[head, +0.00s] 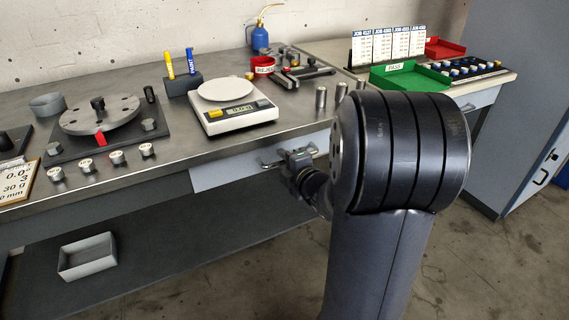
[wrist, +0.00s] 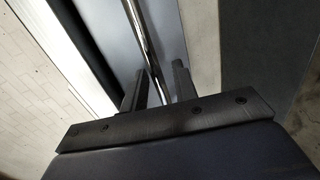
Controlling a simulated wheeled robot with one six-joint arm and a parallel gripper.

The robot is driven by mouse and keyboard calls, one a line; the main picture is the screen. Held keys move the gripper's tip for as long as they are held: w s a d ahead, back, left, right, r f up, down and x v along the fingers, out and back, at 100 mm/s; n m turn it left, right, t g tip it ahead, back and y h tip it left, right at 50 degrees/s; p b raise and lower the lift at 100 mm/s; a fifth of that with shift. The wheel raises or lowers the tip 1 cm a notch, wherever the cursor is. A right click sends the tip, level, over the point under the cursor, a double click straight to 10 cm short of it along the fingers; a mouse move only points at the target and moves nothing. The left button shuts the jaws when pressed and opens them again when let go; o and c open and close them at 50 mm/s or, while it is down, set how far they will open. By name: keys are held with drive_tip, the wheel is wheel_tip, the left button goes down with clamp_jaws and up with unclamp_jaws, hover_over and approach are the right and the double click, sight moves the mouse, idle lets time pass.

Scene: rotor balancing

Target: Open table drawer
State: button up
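The table drawer (head: 225,172) has a plain light grey front below the steel tabletop. It looks flush under the table edge. Its metal bar handle (head: 270,162) sticks out from the front, and my gripper covers part of it. My gripper (head: 290,164) is at the handle, with my dark arm in front of it. In the wrist view, the shiny handle bar (wrist: 146,45) runs between the two fingers of my gripper (wrist: 158,80). The fingers stand apart, one on each side of the bar, with a gap visible.
A green tray (head: 410,78) stands on the right-hand table. A white bin (head: 87,258) lies on the lower shelf. Floor beside my arm is clear.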

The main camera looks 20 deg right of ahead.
drive_tip(key=shift+w, duration=0.1)
drive_tip(key=shift+c, duration=0.3)
clamp_jaws()
